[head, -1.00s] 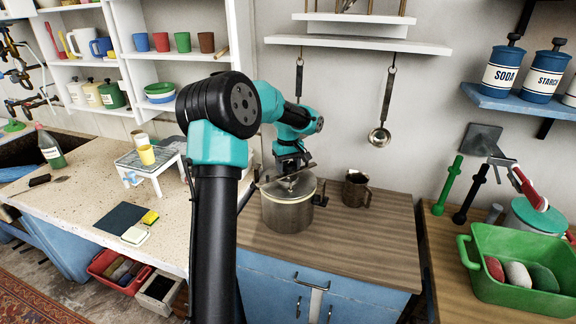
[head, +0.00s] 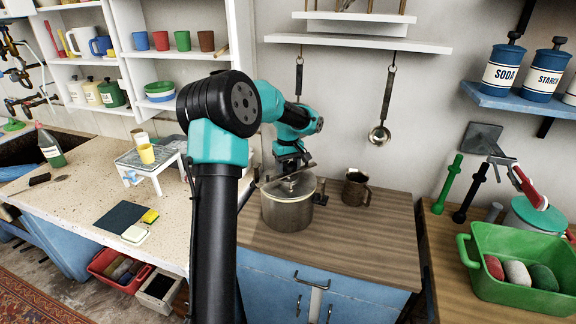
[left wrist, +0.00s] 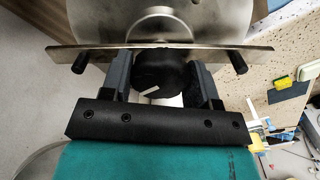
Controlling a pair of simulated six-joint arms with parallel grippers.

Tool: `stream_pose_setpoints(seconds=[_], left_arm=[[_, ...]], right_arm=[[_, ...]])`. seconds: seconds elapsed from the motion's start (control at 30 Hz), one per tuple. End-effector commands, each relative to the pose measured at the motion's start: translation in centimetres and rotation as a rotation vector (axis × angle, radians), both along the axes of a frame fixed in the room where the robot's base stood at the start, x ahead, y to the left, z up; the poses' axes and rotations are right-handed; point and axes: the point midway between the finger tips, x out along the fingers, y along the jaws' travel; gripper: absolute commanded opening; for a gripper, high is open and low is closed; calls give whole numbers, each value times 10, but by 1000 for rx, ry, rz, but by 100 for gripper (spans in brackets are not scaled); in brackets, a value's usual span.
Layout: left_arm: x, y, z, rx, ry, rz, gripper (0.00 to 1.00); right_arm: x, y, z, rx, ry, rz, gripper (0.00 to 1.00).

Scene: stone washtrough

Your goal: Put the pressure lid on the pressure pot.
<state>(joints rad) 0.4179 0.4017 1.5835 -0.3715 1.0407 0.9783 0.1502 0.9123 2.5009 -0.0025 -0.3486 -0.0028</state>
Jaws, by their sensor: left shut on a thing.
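The pressure pot (head: 287,217) is a metal cylinder standing on the wooden worktop in the head view. The pressure lid (head: 283,189) is a metal disc with a crossbar and a black knob, and it lies at the pot's rim. Whether it is fully seated I cannot tell. My left gripper (head: 291,173) is above the lid, pointing down. In the left wrist view its two fingers (left wrist: 161,76) are shut on the lid's black knob, with the crossbar and the lid's metal face (left wrist: 150,22) beyond. My right gripper is not in view.
A metal jug (head: 355,188) stands right of the pot, close to it. A ladle (head: 380,136) hangs on the wall behind. The worktop (head: 345,240) is clear in front and to the right. A green tub (head: 520,280) stands on the right-hand counter.

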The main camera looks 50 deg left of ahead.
Motion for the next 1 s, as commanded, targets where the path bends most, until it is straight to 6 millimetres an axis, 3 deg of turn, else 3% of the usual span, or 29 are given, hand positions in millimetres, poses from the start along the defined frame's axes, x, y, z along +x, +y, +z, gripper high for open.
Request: stream_pose_setpoints(seconds=[0.27,0.3,0.57,0.73,0.9,1.0], left_arm=[[0,0,1,1,-1,0,0],[0,0,1,1,-1,0,58],[0,0,0,1,0,0,83],[0,0,0,0,0,0,85],[0,0,0,-1,1,0,100],[0,0,0,-1,1,0,100]], right_arm=[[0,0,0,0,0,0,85],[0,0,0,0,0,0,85],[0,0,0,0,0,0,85],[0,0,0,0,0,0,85],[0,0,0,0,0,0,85],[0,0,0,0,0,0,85]])
